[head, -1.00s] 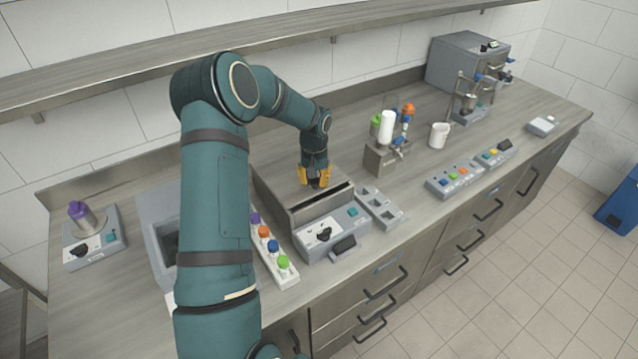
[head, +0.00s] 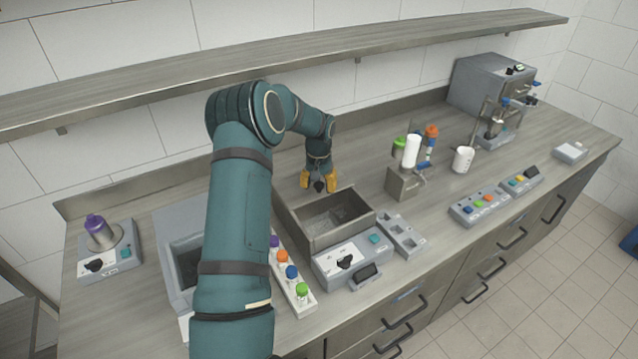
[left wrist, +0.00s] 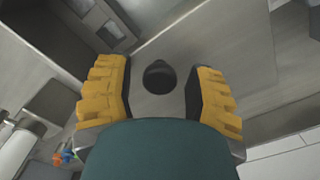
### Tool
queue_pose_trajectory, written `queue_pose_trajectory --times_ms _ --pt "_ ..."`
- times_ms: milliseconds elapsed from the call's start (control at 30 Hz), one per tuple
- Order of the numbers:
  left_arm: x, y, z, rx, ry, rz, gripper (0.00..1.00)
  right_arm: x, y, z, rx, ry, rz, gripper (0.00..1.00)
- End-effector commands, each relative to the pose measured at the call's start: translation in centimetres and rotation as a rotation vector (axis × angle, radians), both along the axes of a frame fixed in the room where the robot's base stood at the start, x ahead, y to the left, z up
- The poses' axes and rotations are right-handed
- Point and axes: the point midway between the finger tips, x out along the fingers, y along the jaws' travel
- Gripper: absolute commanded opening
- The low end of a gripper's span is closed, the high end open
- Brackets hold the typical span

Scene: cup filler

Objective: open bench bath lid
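The bench bath (head: 352,262) is a grey box with a control front, a black dial and a teal button. Its steel basin (head: 335,217) shows uncovered in the head view. The lid (left wrist: 215,48) is a flat grey plate with a black knob (left wrist: 159,76), seen in the left wrist view. My left gripper (head: 319,183) is over the back of the bath. Its yellow fingers stand apart on either side of the knob, with a gap showing on both sides. The lid's outline is hard to make out in the head view. My right gripper is out of view.
Farther right are a bottle holder (head: 406,183) and a white mug (head: 463,160). A shelf (head: 300,50) runs above the counter.

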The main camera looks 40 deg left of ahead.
Motion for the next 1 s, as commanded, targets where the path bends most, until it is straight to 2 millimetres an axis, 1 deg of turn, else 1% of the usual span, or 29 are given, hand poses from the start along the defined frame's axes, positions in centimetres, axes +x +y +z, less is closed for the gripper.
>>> queue_pose_trajectory --times_ms 333,467,567,800,1000 --pt "0.1 0.1 0.3 0.003 -0.005 0.001 0.63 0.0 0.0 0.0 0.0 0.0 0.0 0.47" --pt "0.2 0.1 1.4 0.004 -0.008 0.001 0.63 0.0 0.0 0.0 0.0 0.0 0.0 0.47" --pt "0.2 0.1 3.0 0.004 -0.009 0.002 0.63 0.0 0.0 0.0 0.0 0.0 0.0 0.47" --pt "0.2 0.1 7.9 0.004 -0.008 0.002 0.63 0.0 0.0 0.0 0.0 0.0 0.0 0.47" --pt "0.2 0.1 10.9 0.005 -0.007 0.001 0.63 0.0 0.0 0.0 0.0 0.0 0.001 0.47"
